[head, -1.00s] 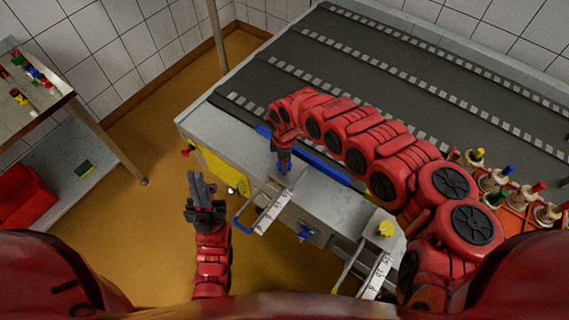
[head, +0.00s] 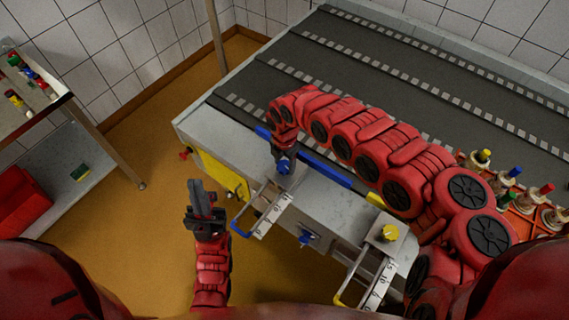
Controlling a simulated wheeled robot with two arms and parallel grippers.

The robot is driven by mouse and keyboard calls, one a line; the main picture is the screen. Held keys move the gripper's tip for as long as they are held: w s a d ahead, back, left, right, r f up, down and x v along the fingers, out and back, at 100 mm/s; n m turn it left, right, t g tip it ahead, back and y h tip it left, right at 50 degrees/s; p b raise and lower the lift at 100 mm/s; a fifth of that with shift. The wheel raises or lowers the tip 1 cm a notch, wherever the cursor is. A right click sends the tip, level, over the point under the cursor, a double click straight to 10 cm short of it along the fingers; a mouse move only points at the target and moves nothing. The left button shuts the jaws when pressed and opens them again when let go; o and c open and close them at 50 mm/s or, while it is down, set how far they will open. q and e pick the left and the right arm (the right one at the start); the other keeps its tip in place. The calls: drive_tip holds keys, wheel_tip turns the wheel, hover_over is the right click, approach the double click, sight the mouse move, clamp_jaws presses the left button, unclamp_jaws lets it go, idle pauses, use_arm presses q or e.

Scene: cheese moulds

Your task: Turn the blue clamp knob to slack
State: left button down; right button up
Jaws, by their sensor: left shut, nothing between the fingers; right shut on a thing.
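The blue clamp knob (head: 285,168) sits on a pale metal block at the near edge of the conveyor table, by the blue guide rail (head: 327,172). My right gripper (head: 284,158) reaches down from above and is shut on this knob, hiding part of it. A white scale strip (head: 272,215) with dark marks runs from the block toward me, beside a blue bracket. The knob's turn angle is too small to read. My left gripper (head: 203,194) is shut and empty, over the floor left of the table.
A yellow knob (head: 390,233) stands on a second block to the right. Another blue knob (head: 307,238) is on the table's front face. An orange crate (head: 522,222) with several coloured-topped pieces stands far right. A side table with small coloured items is left.

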sight(285, 164)
drive_tip(key=shift+n, duration=0.7)
drive_tip(key=o, duration=1.4)
drive_tip(key=r, duration=0.5)
drive_tip(key=shift+w+b, duration=0.2)
drive_tip(key=shift+b, duration=0.15)
drive_tip(key=r+p, duration=0.3)
drive_tip(key=r, duration=0.1)
drive_tip(key=r+p, duration=0.3)
drive_tip(key=r, duration=0.1)
drive_tip(key=r+p, duration=0.2)
drive_tip(key=r, duration=0.2)
drive_tip(key=shift+s+r+p, duration=0.25)
drive_tip(key=shift+p, duration=0.15)
